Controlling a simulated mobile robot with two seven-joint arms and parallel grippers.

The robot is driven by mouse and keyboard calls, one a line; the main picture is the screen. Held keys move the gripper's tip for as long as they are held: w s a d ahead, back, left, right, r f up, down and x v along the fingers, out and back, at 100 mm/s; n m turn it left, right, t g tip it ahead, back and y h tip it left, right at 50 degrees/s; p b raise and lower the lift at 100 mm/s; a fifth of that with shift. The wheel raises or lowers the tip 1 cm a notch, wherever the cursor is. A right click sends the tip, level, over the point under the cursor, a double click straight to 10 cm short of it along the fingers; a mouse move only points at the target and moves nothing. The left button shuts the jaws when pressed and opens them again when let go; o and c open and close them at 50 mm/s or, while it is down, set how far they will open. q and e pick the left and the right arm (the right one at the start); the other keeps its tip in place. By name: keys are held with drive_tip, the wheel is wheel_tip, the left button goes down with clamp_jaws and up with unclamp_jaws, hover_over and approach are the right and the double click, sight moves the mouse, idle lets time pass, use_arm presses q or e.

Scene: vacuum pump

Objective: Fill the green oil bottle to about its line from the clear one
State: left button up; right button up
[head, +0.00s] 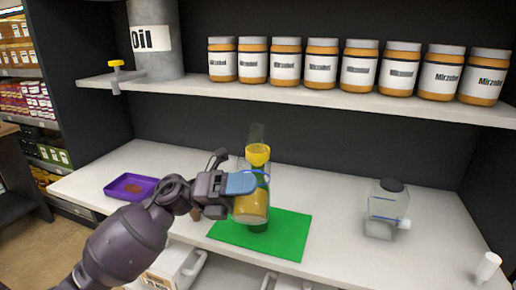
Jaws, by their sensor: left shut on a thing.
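My left gripper (246,183), with blue fingers, is shut on a clear bottle holding amber oil (250,207) near the middle of the head view. The green oil bottle (258,228) stands on a green mat (288,240), mostly hidden behind the held bottle. A yellow funnel-like piece (257,154) shows above it, and a grey see-through piece (257,133) rises above that. I cannot tell which bottle the see-through piece belongs to. No flow of oil is visible. My right gripper is not in view.
A clear container (383,215) with a dark lid and blue line stands right of the mat. A white cylinder (487,267) is at the far right and a purple tray (131,186) at left. A shelf (300,96) with several jars and an oil drum (154,50) hangs above.

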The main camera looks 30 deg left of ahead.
use_arm(q)
drive_tip(key=shift+s, duration=0.15)
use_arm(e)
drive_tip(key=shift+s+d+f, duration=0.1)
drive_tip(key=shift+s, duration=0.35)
use_arm(q)
drive_tip(key=shift+n, duration=0.3)
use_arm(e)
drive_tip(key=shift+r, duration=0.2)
use_arm(q)
drive_tip(key=shift+p, duration=0.35)
drive_tip(key=shift+s, duration=0.15)
drive_tip(key=shift+d, duration=0.1)
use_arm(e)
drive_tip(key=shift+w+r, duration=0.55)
use_arm(q)
drive_tip(key=shift+n, duration=0.3)
